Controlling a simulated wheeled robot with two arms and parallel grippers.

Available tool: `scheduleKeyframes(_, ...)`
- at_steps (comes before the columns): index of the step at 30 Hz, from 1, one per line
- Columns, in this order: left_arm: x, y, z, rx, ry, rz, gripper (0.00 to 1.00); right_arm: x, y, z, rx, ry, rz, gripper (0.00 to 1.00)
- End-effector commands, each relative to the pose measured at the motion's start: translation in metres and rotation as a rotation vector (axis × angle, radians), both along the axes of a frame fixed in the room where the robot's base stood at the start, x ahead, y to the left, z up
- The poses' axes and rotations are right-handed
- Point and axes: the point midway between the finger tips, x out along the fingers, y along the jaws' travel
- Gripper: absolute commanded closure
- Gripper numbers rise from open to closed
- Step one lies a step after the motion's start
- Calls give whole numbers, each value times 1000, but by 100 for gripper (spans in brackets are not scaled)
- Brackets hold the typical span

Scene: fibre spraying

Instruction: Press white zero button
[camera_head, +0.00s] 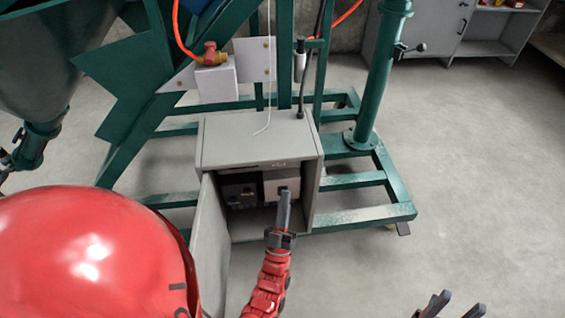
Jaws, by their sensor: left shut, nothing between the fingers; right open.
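A grey cabinet (254,140) stands with its door (210,250) swung open to the left. Inside are a black box (238,193) and, to its right, a pale box (272,182) with a dark patch on its front. I cannot make out the white zero button; it is too small or hidden behind my gripper. My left gripper (285,195) is shut and empty, with its tips at the cabinet opening, overlapping the pale box's front. I cannot tell whether they touch. My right gripper (456,302) is open and empty at the bottom edge, right of centre.
A green steel frame (365,214) surrounds the cabinet, with a green post (380,80) to the right. A hopper (55,60) is at the upper left. A grey cupboard (425,30) stands at the back. The concrete floor on the right is clear.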

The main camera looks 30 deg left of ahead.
Motion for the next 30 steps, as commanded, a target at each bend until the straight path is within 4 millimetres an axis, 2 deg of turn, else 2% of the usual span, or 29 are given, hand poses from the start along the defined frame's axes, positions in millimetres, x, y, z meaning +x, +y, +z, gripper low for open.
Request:
scheduleKeyframes(14, 5, 3, 1, 1, -3, 0, 100, 0, 0, -1, -1, -1, -1, 50)
scheduleKeyframes(20, 19, 15, 1, 3, -4, 2, 100, -1, 0, -5, -7, -6, -1, 50)
scheduleKeyframes(30, 57, 43, -1, 2, -4, 1, 100, -4, 0, -18, -28, -21, -2, 50)
